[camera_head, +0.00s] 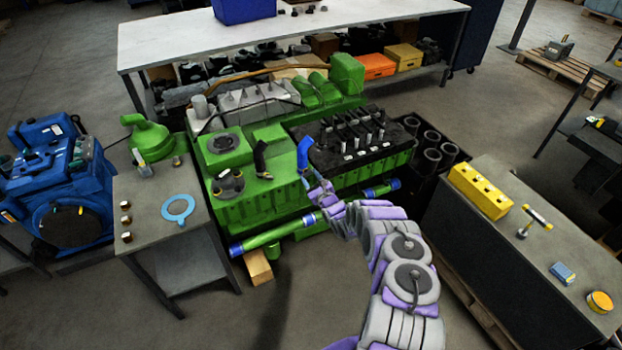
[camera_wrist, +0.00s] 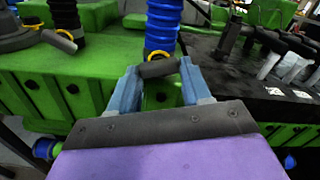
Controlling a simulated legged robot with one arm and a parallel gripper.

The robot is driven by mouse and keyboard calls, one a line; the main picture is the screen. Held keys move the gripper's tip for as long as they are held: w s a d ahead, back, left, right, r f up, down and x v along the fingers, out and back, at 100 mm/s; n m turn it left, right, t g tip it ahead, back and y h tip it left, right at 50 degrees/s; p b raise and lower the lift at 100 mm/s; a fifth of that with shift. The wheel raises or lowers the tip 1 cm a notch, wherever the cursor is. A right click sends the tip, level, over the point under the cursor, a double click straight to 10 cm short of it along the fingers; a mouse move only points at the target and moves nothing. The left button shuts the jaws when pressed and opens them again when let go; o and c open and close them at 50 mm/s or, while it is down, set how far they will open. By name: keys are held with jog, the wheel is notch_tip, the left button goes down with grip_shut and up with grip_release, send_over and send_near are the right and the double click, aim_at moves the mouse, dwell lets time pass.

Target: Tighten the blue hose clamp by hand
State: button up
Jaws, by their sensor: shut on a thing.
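The blue hose (camera_head: 304,151) stands on the near side of the green engine (camera_head: 262,200). In the wrist view the ribbed blue hose (camera_wrist: 162,27) rises just beyond my fingers, with a yellow clamp band (camera_wrist: 152,55) around its lower end. A dark grey cylindrical clamp knob (camera_wrist: 158,69) sticks out toward me from that band. My gripper (camera_wrist: 159,74) has its two light blue fingers shut on this knob, one on each side. In the head view my gripper (camera_head: 315,186) is just below the blue hose, and the clamp is too small to make out.
A black hose (camera_head: 260,158) with its own yellow clamp and grey knob (camera_wrist: 60,41) stands to the left. Black engine parts (camera_head: 352,140) lie to the right. A grey table (camera_head: 150,205) is at left, another bench (camera_head: 480,235) at right.

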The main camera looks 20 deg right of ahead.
jog(key=shift+a+f+m, duration=0.15)
jog(key=shift+f+m, duration=0.05)
jog(key=shift+m, duration=0.3)
jog(key=o, duration=0.9)
jog(key=shift+o, duration=0.8)
jog(key=shift+r, duration=0.15)
jog(key=shift+s, duration=0.1)
jog(key=s+d+p, duration=0.1)
jog(key=s+p, duration=0.1)
jog(key=s, duration=1.5)
